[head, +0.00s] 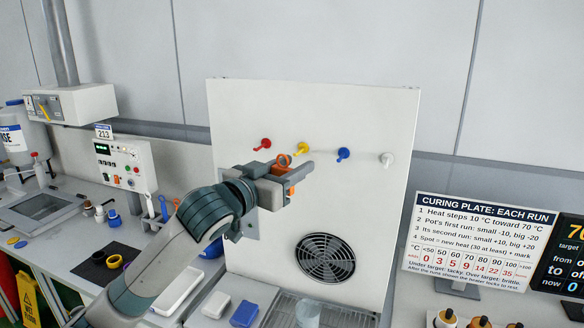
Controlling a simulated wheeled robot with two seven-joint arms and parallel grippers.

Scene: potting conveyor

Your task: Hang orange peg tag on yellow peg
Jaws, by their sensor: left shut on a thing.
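The white upright panel (370,220) carries a row of pegs. From left to right they are a red peg (263,144), the yellow peg (302,148), a blue peg (343,153) and a white peg (387,159). My left gripper (296,178) is shut on the orange peg tag (283,160) in front of the panel. The tag's ringed upper end shows above the fingers, just left of and below the yellow peg in the picture. I cannot tell how far the tag is from the panel. My right gripper is not in view.
A round black fan grille (326,258) sits low on the panel. Below it are a blue block (244,314), a clear cup (307,314) and a slatted tray. A control box (125,165) stands left; a curing sign (480,240) stands right. The panel's right side is clear.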

